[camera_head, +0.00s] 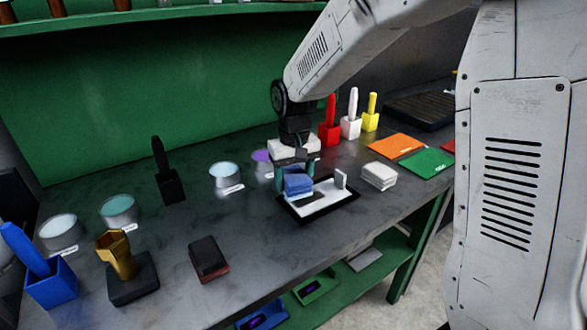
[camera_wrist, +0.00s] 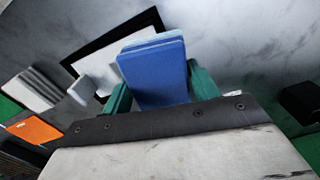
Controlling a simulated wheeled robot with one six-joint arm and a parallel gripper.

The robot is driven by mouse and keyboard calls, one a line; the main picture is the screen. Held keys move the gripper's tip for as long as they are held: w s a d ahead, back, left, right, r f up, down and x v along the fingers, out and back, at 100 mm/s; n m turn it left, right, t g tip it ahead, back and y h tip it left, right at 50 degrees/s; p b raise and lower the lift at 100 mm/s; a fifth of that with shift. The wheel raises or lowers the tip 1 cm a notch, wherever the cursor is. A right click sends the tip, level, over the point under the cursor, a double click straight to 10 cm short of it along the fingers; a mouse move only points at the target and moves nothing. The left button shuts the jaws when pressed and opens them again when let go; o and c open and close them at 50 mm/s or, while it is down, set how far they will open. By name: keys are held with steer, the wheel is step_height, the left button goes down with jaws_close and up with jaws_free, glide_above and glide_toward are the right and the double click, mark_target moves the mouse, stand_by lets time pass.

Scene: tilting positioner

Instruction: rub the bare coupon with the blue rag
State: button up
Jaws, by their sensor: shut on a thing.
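My gripper (camera_head: 296,178) has teal fingers and is shut on the blue rag (camera_head: 298,186), a folded blue block. In the wrist view the blue rag (camera_wrist: 155,75) sits between the fingers. It is over a white tray with a black rim (camera_head: 325,209); I cannot tell whether it touches the tray. A small pale grey plate (camera_head: 341,178) stands upright at the tray's right side, apart from the rag. This plate also shows in the wrist view (camera_wrist: 82,90), left of the rag. It may be the bare coupon, but I cannot tell for sure.
A folded white stack (camera_head: 379,176) lies right of the tray. Orange (camera_head: 396,145) and green (camera_head: 428,163) sheets lie beyond. Red, white and yellow handled holders (camera_head: 350,126) stand behind. Several round tubs (camera_head: 226,176) stand left. A dark block (camera_head: 208,258) lies in front.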

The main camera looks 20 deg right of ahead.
steer(key=shift+r, duration=1.35)
